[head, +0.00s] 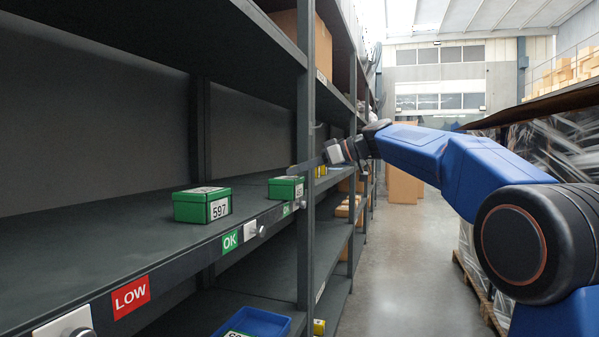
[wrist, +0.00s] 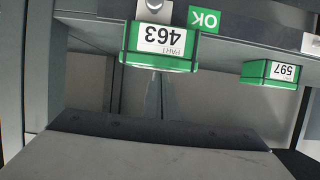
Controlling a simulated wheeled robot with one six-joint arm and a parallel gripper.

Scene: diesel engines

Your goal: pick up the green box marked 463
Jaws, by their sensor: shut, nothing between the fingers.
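The green box marked 463 (wrist: 161,47) appears upside down in the upper middle of the wrist view, its white label facing the camera. In the head view, the green box at the shelf's far end (head: 284,188) stands beside an upright post, its label partly hidden and not readable there. My gripper (head: 302,167) is shut and empty, near the post and a little above that box. The grey body low in the wrist view (wrist: 150,150) looks like part of my gripper. I see no contact with the box.
Another green box marked 597 (head: 203,205) stands on the same shelf, nearer. The dark upright post (head: 306,120) and the shelf above limit room. A blue bin (head: 256,323) is on the shelf below. Green OK (head: 230,241) and red LOW (head: 131,297) labels mark the shelf edge.

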